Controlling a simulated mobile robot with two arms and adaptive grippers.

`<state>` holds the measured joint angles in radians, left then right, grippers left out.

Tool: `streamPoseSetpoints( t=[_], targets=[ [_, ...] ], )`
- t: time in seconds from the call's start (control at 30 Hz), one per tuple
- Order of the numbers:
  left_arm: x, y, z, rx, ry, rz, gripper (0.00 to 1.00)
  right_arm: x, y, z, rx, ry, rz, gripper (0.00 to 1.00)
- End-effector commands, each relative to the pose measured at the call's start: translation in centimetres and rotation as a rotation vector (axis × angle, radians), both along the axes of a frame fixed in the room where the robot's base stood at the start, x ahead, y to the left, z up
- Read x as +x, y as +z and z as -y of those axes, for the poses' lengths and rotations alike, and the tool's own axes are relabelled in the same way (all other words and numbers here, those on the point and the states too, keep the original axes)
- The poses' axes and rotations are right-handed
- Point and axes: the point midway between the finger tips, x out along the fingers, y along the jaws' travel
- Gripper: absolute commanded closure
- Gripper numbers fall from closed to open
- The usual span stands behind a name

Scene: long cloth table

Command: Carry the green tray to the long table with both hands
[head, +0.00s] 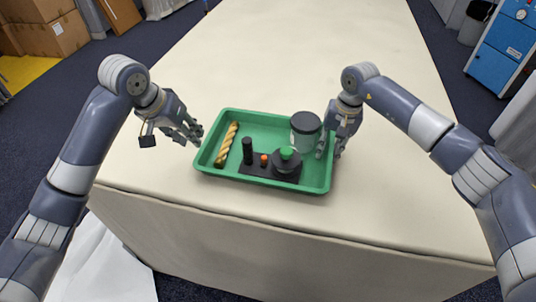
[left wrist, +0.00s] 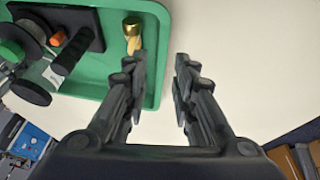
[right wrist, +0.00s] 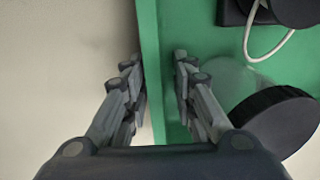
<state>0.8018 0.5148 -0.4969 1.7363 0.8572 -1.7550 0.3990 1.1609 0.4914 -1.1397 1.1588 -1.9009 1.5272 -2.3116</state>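The green tray (head: 212,168) sits flat on the cream cloth of the long table (head: 290,60), near its front edge. My left gripper (head: 197,136) is open at the tray's left side. In the left wrist view its fingers (left wrist: 160,72) are apart near the tray's rim (left wrist: 163,30); I cannot tell whether they straddle it. My right gripper (head: 329,152) is open at the tray's right side. In the right wrist view its fingers (right wrist: 160,72) stand on either side of the rim (right wrist: 149,40), with a gap showing.
The tray holds a twisted yellow-brown stick (head: 227,143), a dark-lidded clear jar (head: 305,133) close to my right gripper, and a black base (head: 258,171) with a black cylinder, an orange knob and a green-topped piece. The table behind is bare. Cardboard boxes (head: 45,30) stand back left.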

Motion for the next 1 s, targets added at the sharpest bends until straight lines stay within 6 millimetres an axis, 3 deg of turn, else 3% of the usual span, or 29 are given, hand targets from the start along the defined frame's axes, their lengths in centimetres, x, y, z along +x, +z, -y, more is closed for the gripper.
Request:
streamPoseSetpoints(
  t=[0.13,0.33,0.7,1.0],
  targets=[
    [-0.6,1.6,-0.4,0.001,0.000,-0.001,0.75,0.0,0.0,0.0,0.000,0.000,0.000,0.75],
    [-0.9,2.2,-0.5,0.000,0.001,-0.002,0.75,0.1,1.1,0.2,0.000,0.000,0.003,0.75],
    [-0.8,2.1,-0.5,0.000,0.001,-0.002,0.75,-0.2,8.5,1.1,0.000,-0.001,0.004,0.75],
    [-0.8,2.1,-0.5,0.000,0.001,-0.002,0.75,-0.4,11.7,1.5,0.000,0.000,0.000,0.75]
  ],
)
